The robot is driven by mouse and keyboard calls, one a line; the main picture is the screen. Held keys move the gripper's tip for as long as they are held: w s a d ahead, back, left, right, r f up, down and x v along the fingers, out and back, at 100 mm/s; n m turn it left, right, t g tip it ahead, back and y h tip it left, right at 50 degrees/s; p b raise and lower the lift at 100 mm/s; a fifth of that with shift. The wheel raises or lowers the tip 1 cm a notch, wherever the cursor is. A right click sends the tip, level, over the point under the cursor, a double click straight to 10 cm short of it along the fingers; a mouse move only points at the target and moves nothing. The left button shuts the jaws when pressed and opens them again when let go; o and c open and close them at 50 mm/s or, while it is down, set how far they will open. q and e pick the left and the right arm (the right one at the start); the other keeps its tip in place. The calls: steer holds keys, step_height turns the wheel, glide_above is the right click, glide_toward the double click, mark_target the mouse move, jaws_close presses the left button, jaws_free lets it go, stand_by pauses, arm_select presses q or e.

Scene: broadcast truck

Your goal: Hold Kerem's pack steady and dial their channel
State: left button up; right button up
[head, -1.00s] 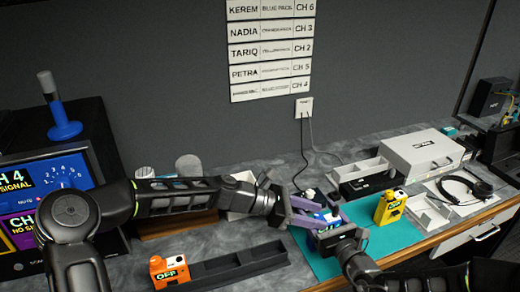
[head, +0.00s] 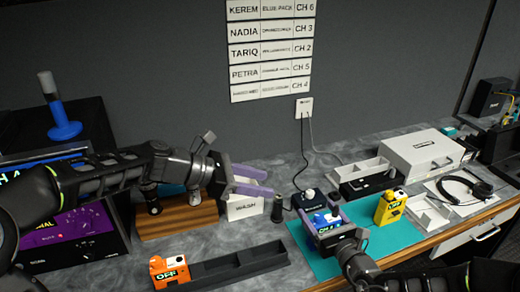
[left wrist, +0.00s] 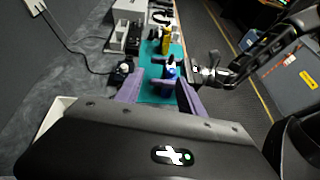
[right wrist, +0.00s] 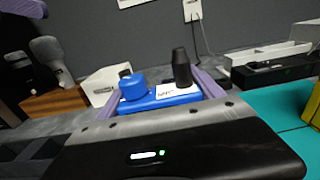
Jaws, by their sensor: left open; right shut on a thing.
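The blue pack (head: 322,219) stands on the teal mat (head: 385,240), with a dark display on its front reading CH and a digit I cannot make out. My right gripper (head: 328,232) is shut on it. The right wrist view shows the pack (right wrist: 172,97) between the fingers, with a blue knob (right wrist: 133,86), a small white label and a black stub (right wrist: 181,68) above its top. My left gripper (head: 266,183) is open and empty, to the left of the pack and apart from it. The wall chart (head: 270,50) lists KEREM, BLUE PACK, CH 6.
A yellow pack (head: 391,208) stands right of the blue pack. An orange pack reading OFF (head: 168,271) sits at the left end of a black rack (head: 238,266). A white-knobbed device (head: 309,196) and a black cylinder (head: 277,208) stand behind the mat. A headset (head: 466,186) lies at right.

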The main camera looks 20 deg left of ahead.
arm_select(q)
step_height(320, 180, up, 9)
steer(key=n+y, duration=0.1)
steer(key=y, duration=0.2)
steer(key=shift+d+r, duration=0.2)
